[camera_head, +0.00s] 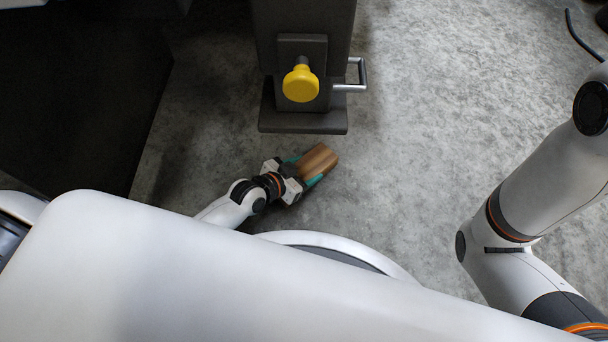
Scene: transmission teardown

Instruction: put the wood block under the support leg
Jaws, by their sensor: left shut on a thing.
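The wood block (320,160) is brown with visible grain and lies at the tips of my left gripper (303,170). The left gripper's teal fingers are shut on the block, one on each side. The block is tilted in the picture, pointing up and to the right. The dark grey support leg (302,62) stands just beyond it, with a yellow knob (301,84) and a flat foot (303,121). The block is in front of the foot's near edge, apart from it in the picture. I cannot tell how high the block or foot is above the floor. My right gripper is out of view.
A metal handle (354,76) sticks out from the leg's right side. A large dark structure (70,90) fills the upper left. A black cable (583,36) is at the upper right. The grey floor (440,110) right of the leg is clear.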

